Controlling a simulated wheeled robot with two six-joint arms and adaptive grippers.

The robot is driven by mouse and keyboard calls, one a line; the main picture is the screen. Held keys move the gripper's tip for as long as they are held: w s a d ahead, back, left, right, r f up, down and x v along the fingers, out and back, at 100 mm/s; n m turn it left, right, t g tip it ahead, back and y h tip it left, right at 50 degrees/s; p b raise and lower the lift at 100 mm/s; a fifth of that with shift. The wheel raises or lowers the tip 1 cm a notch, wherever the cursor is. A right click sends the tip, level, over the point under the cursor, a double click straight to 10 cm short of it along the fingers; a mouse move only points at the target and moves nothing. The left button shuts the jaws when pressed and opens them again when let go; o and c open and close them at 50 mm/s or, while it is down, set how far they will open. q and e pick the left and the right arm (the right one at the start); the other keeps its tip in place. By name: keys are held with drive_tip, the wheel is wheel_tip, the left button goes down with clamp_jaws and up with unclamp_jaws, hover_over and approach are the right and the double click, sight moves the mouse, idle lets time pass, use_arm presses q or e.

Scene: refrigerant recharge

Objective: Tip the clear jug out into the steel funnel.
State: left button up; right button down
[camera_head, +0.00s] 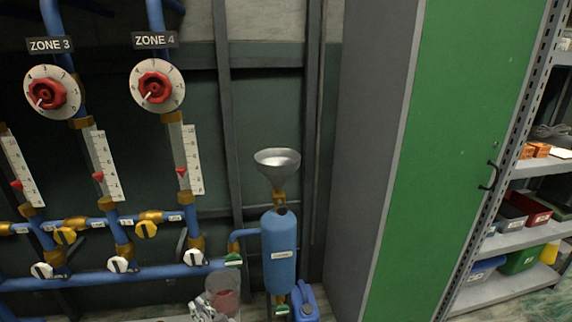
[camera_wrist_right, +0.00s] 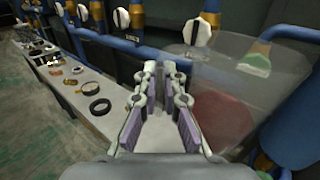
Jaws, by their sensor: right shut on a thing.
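The clear jug (camera_head: 222,283) is low in the head view, left of the blue cylinder, with something reddish in its lower part. It also fills the right of the wrist view (camera_wrist_right: 272,72). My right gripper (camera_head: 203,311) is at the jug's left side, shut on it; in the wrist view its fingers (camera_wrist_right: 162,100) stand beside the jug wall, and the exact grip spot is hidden. The steel funnel (camera_head: 277,158) stands upright on a brass fitting above the blue cylinder (camera_head: 279,255), higher than the jug and to its right. My left gripper is not in view.
Blue pipes with gauges, dials and valves (camera_head: 155,86) line the wall at left. A green-faced cabinet (camera_head: 445,130) and shelves (camera_head: 510,240) are at right. A blue container (camera_head: 305,303) stands beside the cylinder. A bench (camera_wrist_right: 100,115) holds several small rings and parts.

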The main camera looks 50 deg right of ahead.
drive_tip(key=shift+n, duration=0.3)
drive_tip(key=w+d+r+p, duration=0.1)
drive_tip(key=r+p, duration=0.3)
drive_tip(key=d+r+p, duration=0.1)
drive_tip(key=r+p, duration=0.3)
drive_tip(key=r, duration=0.1)
drive_tip(key=w+d+r+p, duration=0.1)
drive_tip(key=d+r+p, duration=0.1)
drive_tip(key=r+p, duration=0.2)
drive_tip(key=shift+w+r+p, duration=0.3)
drive_tip(key=shift+r, duration=0.15)
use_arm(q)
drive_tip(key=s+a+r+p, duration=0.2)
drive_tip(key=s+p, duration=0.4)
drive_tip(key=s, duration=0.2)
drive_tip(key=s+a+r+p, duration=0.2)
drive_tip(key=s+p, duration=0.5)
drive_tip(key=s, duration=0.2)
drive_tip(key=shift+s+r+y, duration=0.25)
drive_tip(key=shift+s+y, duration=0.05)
use_arm(e)
drive_tip(key=w+d+r, duration=0.1)
drive_tip(key=d+r, duration=0.2)
drive_tip(key=r, duration=0.4)
drive_tip(key=w+d+r, duration=0.2)
drive_tip(key=d+r, duration=0.2)
drive_tip(key=r, duration=0.3)
drive_tip(key=shift+w+r, duration=0.1)
